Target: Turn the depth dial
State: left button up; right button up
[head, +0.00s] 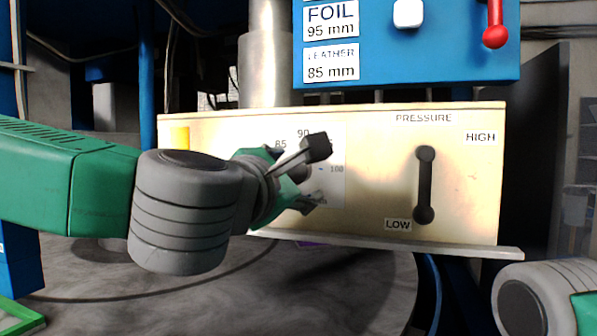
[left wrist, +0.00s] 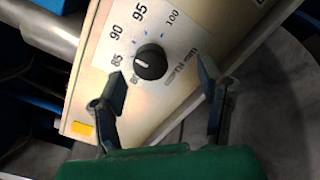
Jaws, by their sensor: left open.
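The depth dial (left wrist: 151,62) is a round black knob on a white scale plate marked from about 80 to 100 mm. My right gripper is out of view.
The cream panel (head: 375,180) also carries a black pressure lever (head: 424,185), its knob end at LOW. Above, a blue box (head: 450,60) bears a FOIL 95 mm label (head: 331,18), a LEATHER 85 mm label (head: 331,65), a white button (head: 408,13) and a red lever (head: 495,30).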

aim_at(292, 176)
pick_arm(q)
jog(key=x, duration=0.4)
jog(key=shift+w+d+f, duration=0.1)
jog(key=shift+w+d, duration=0.1)
jog(key=shift+d, duration=0.05)
jog(key=w+a, duration=0.1)
jog(key=a, duration=0.1)
jog(key=w+a, duration=0.2)
jog(key=shift+w+a+p, duration=0.25)
jog(key=shift+a+p, duration=0.05)
jog(key=d, duration=0.4)
jog(key=shift+s+d, duration=0.2)
jog(key=shift+d, duration=0.05)
jog(key=shift+c, duration=1.3)
jog(key=shift+s+d, duration=0.1)
jog(key=shift+d, duration=0.25)
jog(key=c, duration=1)
jog(key=shift+o, duration=0.3)
jog(key=shift+w+a+f, duration=0.25)
jog(key=shift+a+f, duration=0.2)
jog(key=shift+a, duration=0.35)
jog(key=shift+o, duration=0.2)
jog(key=shift+a, duration=0.65)
jog(key=shift+r, duration=0.15)
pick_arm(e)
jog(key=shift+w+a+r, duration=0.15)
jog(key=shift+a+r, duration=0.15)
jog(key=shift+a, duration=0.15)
